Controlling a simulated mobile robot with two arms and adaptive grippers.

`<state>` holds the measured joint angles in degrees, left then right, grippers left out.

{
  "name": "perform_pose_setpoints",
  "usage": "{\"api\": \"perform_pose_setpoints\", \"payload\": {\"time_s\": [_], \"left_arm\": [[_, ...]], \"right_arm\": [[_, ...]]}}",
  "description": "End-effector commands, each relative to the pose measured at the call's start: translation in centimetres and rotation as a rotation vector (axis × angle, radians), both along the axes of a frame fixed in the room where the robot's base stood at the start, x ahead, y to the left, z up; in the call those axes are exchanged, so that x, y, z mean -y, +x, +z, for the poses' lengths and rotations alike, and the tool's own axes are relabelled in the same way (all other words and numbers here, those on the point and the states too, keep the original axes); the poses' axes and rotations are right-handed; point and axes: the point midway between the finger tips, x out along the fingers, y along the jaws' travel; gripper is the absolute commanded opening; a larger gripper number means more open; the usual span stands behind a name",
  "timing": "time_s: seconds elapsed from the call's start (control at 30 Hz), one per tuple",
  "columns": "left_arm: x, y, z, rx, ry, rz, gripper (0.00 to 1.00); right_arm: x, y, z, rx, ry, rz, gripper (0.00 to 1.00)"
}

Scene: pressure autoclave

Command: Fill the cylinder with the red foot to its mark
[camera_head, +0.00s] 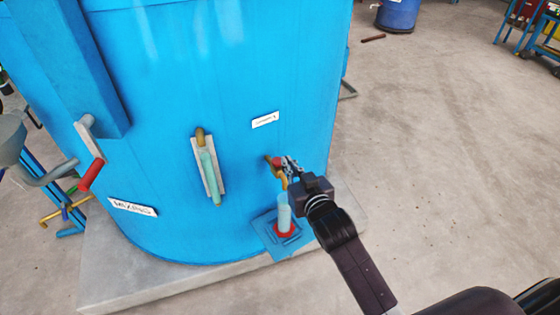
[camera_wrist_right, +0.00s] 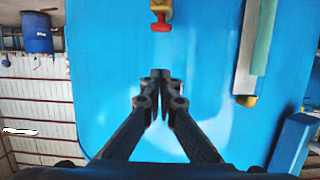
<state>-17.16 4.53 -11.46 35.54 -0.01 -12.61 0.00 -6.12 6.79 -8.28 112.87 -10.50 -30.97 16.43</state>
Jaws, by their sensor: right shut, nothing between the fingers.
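The cylinder (camera_head: 284,212) with the red foot (camera_head: 285,231) stands upright on a small blue shelf at the base of the big blue tank (camera_head: 235,100). It looks pale blue; its mark and liquid level are too small to tell. A brass tap (camera_head: 282,180) with a red handle sticks out of the tank above the cylinder. The tap's red handle (camera_wrist_right: 161,26) also shows in the right wrist view, beyond my fingertips. My right gripper (camera_head: 290,162) is shut and empty close to the tap; in the wrist view its fingertips (camera_wrist_right: 161,76) meet, apart from the handle. My left gripper is out of view.
A sight tube (camera_head: 210,170) is mounted on the tank left of the tap. A red-handled lever (camera_head: 91,174) and a grey funnel (camera_head: 10,140) are at the left. The tank stands on a concrete plinth (camera_head: 105,275). The floor to the right is mostly clear.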

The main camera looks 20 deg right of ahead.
Motion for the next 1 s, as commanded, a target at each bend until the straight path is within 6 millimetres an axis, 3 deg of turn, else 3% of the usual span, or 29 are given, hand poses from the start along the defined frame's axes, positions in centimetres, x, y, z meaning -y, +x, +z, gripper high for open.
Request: {"api": "perform_pose_setpoints", "payload": {"time_s": [0.4,0.5,0.63,1.0], "left_arm": [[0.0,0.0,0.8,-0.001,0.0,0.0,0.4],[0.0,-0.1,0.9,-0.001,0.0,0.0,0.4],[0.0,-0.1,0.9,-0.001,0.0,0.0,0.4],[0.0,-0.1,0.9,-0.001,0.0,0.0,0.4]], "right_arm": [[-0.2,7.0,-1.6,0.0,0.0,0.0,0.0],[-0.2,6.8,-3.6,-0.006,0.0,0.0,0.0],[-0.3,6.8,-4.9,-0.002,0.001,0.0,0.0],[-0.3,6.8,-5.7,0.0,0.0,0.0,0.0]]}}
